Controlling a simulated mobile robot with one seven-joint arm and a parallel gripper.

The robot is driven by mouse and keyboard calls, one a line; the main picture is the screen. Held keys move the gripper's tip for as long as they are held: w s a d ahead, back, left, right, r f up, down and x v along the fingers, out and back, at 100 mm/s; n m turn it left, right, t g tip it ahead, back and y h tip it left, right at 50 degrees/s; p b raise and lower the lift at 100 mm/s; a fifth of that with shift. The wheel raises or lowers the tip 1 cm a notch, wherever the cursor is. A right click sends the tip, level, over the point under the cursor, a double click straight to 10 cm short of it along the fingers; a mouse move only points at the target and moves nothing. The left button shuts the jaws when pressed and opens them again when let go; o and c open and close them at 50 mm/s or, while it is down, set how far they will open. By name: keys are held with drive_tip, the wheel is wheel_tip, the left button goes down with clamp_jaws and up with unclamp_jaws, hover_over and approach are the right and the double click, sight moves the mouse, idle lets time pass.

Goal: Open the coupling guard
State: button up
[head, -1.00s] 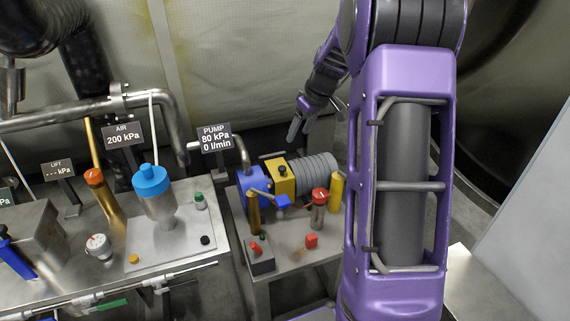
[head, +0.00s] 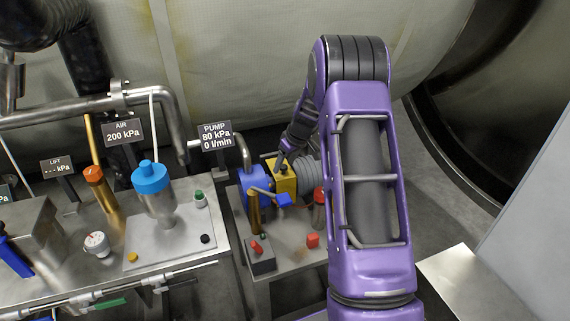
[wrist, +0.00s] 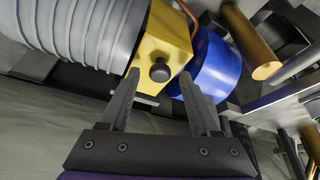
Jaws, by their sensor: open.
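The coupling guard is the yellow box (head: 284,181) between the blue pump body (head: 254,187) and the ribbed grey motor (head: 308,174). In the wrist view the yellow guard (wrist: 164,42) carries a dark round knob (wrist: 160,70) on its face and looks closed. My gripper (wrist: 160,92) is open, with its two dark fingers apart on either side of the knob. I cannot tell whether either finger touches it. In the head view my gripper (head: 284,160) is at the top of the guard, small and partly blended with its dark knob.
The PUMP sign (head: 216,138) stands behind left. The bench with the blue-capped vessel (head: 152,180) is left.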

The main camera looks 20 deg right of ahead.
clamp_jaws()
idle(0.4)
idle(1.1)
